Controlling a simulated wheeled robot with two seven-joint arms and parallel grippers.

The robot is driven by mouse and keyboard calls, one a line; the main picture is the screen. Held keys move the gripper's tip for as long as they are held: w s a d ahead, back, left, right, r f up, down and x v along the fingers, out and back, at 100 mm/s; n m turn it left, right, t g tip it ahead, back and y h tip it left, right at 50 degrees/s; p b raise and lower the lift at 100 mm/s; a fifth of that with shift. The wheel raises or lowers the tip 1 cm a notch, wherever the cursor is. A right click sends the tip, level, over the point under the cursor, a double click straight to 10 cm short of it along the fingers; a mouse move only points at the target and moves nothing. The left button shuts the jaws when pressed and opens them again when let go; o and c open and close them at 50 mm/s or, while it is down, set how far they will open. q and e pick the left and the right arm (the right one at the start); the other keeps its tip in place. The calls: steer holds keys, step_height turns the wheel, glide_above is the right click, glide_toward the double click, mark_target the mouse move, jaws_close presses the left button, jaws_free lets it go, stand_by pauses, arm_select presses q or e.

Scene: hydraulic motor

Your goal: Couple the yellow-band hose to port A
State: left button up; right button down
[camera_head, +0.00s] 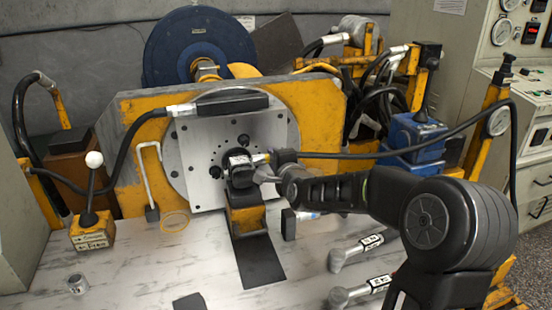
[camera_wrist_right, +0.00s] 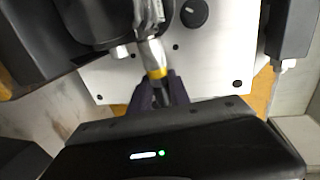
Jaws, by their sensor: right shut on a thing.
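My right gripper (camera_head: 275,162) comes in from the right and is shut on the yellow-band hose (camera_head: 345,156) near its end fitting. In the right wrist view the yellow band (camera_wrist_right: 157,73) sits just beyond my fingertips (camera_wrist_right: 158,92), with a silver fitting ahead of it. The fitting points at the black hydraulic motor (camera_head: 241,178) in front of the light plate, close to a silver part (camera_wrist_right: 148,18). I cannot tell whether they touch or are joined. A white label (camera_head: 238,160) is on the motor, too small to read as port A. My left gripper is out of view.
Another hose with a silver fitting (camera_head: 181,110) meets a black bar (camera_head: 230,103) above the motor. Labelled fittings (camera_head: 357,249) lie on the bench at right. The front left bench is mostly clear.

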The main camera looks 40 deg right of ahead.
steer(key=c, duration=1.3)
jaws_free()
steer(key=shift+o, duration=0.8)
steer(key=shift+r, duration=0.15)
steer(key=shift+c, duration=1.1)
steer(key=shift+o, duration=1)
steer(key=shift+r, duration=0.1)
